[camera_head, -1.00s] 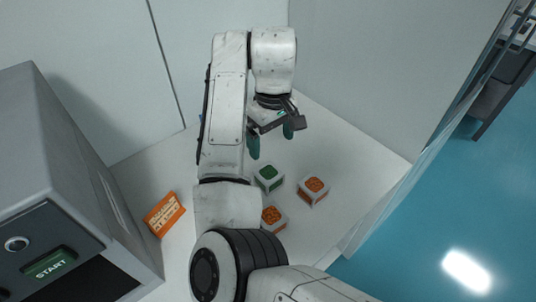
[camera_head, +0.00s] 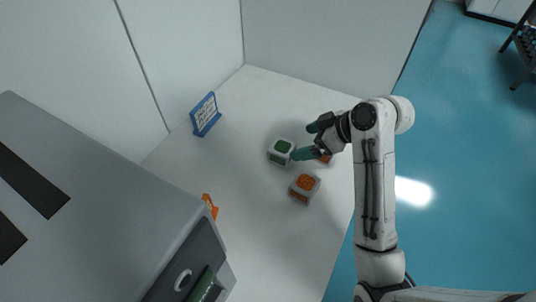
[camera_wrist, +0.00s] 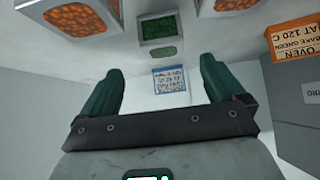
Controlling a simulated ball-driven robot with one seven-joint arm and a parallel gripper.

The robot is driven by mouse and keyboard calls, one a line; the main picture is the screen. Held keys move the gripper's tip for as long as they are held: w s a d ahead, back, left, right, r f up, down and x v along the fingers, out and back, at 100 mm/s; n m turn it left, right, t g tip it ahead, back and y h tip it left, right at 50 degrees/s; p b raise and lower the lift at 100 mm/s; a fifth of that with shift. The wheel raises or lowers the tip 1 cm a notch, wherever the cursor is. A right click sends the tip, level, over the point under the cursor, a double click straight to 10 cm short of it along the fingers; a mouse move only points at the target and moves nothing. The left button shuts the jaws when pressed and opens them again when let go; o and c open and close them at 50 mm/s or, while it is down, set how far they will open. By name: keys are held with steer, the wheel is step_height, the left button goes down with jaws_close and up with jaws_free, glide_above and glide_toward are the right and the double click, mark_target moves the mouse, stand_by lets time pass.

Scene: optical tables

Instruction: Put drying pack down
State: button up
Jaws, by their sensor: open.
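Three small pale boxes stand on the white table: a green-topped one (camera_head: 281,152), an orange-topped one (camera_head: 304,187), and another orange-topped one (camera_head: 326,159) partly hidden behind my gripper. I cannot tell by label which is the drying pack. My gripper (camera_head: 304,141) is open and empty, just to the right of the green-topped box in the head view. In the wrist view, the open green fingers (camera_wrist: 159,75) have nothing between them. The green-topped box (camera_wrist: 158,27) shows beyond the fingertips, with orange boxes to the left (camera_wrist: 76,18) and right (camera_wrist: 232,5).
A grey oven-like machine (camera_head: 110,190) fills the left front. A blue-framed sign (camera_head: 205,115) stands at the back left. An orange sign (camera_wrist: 295,38) stands by the machine. Walls close the back; the table's right edge drops to blue floor. The table's left middle is clear.

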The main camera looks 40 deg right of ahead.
mark_target(283, 147)
steer(key=x, duration=1)
steer(key=shift+w+a+p, duration=0.35)
steer(key=shift+a, duration=0.1)
steer(key=shift+c, duration=0.3)
steer(key=c, duration=1)
steer(key=shift+c, duration=0.9)
